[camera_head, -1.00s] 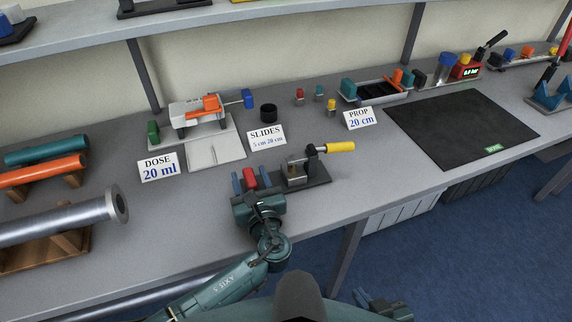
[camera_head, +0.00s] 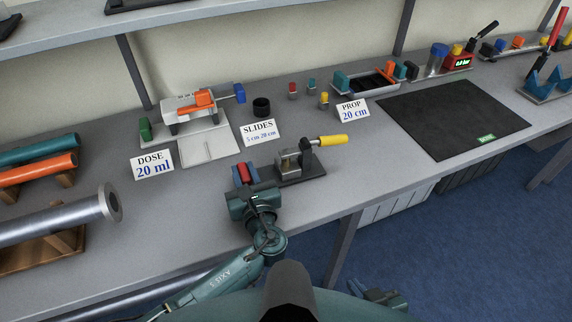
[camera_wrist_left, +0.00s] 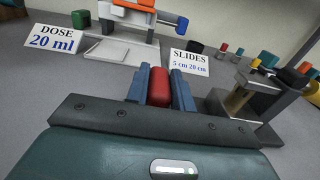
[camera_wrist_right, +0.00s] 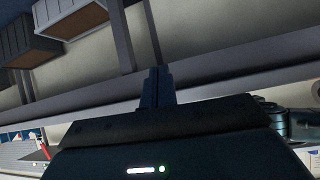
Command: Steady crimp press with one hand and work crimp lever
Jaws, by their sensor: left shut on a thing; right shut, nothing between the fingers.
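The crimp press (camera_head: 290,162) stands on a dark base plate near the table's front edge. Its lever, with a yellow grip (camera_head: 329,141), points to the right. My left gripper (camera_head: 244,173) is just left of the press, shut on a red block (camera_wrist_left: 159,87) held between its blue fingers. The press body (camera_wrist_left: 244,97) shows to the right in the left wrist view, apart from the fingers.
A white and orange device (camera_head: 195,105) is at the back. A black mat (camera_head: 450,120) lies right. A steel pipe (camera_head: 50,220) lies left. The table between press and mat is clear.

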